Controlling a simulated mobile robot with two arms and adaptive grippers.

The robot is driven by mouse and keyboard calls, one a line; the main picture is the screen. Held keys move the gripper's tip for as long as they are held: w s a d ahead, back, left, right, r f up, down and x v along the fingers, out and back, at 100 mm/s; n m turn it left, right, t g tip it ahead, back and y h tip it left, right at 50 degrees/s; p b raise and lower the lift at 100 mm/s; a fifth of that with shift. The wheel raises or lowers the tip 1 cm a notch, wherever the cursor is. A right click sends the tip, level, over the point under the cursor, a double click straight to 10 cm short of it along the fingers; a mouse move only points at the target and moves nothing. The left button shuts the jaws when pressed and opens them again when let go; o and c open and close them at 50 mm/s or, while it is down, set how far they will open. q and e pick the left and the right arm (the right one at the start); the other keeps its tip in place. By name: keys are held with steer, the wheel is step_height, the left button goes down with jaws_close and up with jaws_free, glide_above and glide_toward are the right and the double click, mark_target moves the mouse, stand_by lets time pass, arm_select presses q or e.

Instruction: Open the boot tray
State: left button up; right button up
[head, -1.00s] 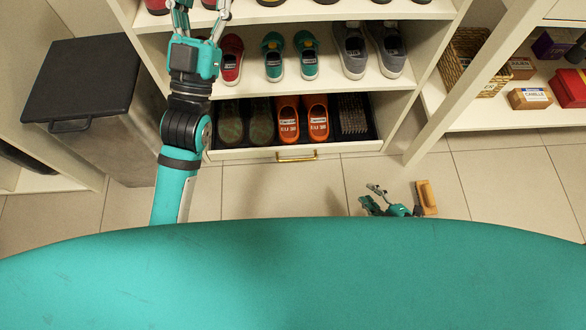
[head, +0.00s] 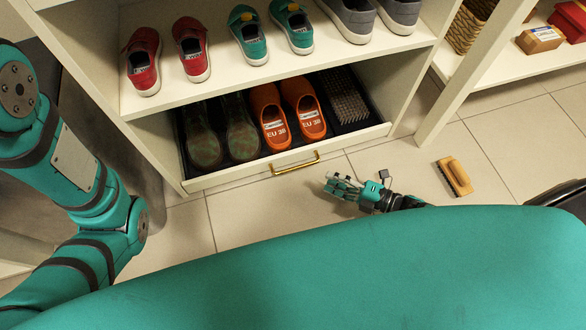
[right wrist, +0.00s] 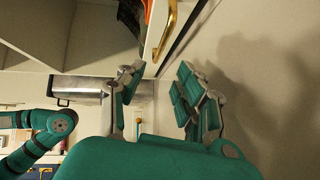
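The boot tray (head: 232,178) is the low white-fronted drawer at the bottom of the shoe cubby, with a brass bar handle (head: 295,163).
A wooden brush (head: 455,176) lies on the tiled floor right of my right gripper. Red, teal and grey shoes stand on the shelf (head: 140,103) above the tray. A white post (head: 475,85) stands to the right.

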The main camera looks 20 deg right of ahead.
mark_target(294, 167)
steer(key=b+x, duration=0.5)
steer(key=x, duration=0.6)
steer(key=shift+w+a+f, duration=0.15)
steer(key=shift+f, duration=0.05)
steer(key=shift+w+a, duration=0.35)
jaws_close()
steer(key=shift+r, duration=0.1)
